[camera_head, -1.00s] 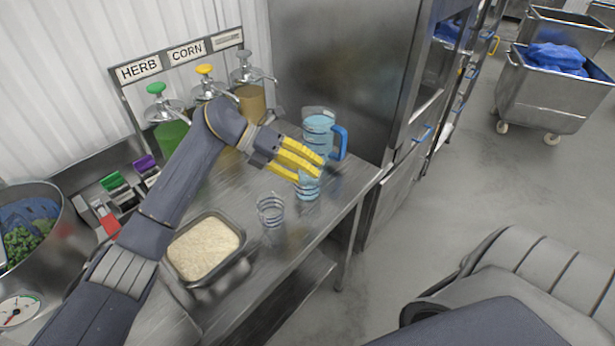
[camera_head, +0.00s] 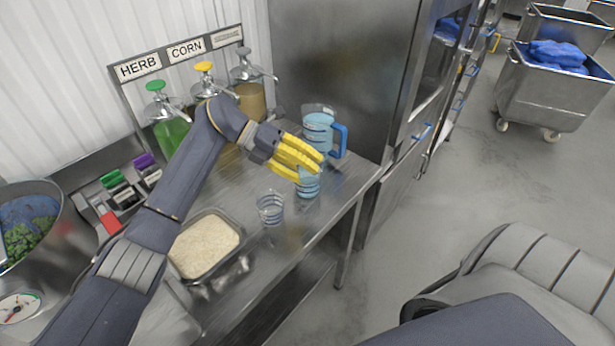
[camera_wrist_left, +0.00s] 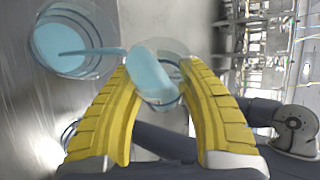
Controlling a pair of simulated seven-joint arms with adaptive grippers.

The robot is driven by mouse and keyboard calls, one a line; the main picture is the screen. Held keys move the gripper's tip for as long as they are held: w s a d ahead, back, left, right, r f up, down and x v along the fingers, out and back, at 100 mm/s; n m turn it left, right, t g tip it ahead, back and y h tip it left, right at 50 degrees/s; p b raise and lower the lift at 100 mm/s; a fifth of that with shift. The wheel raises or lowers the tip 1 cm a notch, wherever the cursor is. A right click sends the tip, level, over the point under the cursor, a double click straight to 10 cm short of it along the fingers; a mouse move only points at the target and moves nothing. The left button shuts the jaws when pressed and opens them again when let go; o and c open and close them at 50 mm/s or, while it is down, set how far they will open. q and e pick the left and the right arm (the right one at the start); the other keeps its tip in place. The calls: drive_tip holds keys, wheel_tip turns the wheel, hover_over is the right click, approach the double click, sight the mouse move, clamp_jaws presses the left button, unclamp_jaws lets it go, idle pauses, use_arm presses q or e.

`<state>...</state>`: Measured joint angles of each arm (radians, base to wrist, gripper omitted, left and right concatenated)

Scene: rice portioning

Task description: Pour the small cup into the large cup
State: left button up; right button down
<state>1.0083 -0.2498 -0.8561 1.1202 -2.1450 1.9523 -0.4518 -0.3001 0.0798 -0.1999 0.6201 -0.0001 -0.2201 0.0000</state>
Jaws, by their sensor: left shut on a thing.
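My left gripper (camera_head: 300,165) is shut on the small cup (camera_head: 307,185), a clear cup with pale blue contents. The wrist view shows the small cup (camera_wrist_left: 158,80) tilted between the yellow fingers (camera_wrist_left: 155,100). The large cup (camera_head: 319,133), clear with a blue handle and pale blue contents, stands on the steel table just beyond the hand. In the wrist view the large cup (camera_wrist_left: 76,40) is at upper left, its mouth visible. A pale blue band, looking like a stream, reaches from the small cup into it. My right gripper is not in view.
An empty-looking clear cup (camera_head: 270,207) stands near the table's front edge. A metal pan of rice (camera_head: 243,232) sits left of it. Pump dispensers (camera_head: 168,130) line the back, and a steel cabinet (camera_head: 330,60) rises behind the large cup.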

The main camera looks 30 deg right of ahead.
use_arm(q)
drive_tip(key=shift+w+f+g+p, duration=0.1)
drive_tip(key=shift+f+g+p, duration=0.1)
drive_tip(key=shift+g+p, duration=0.15)
idle(0.4)
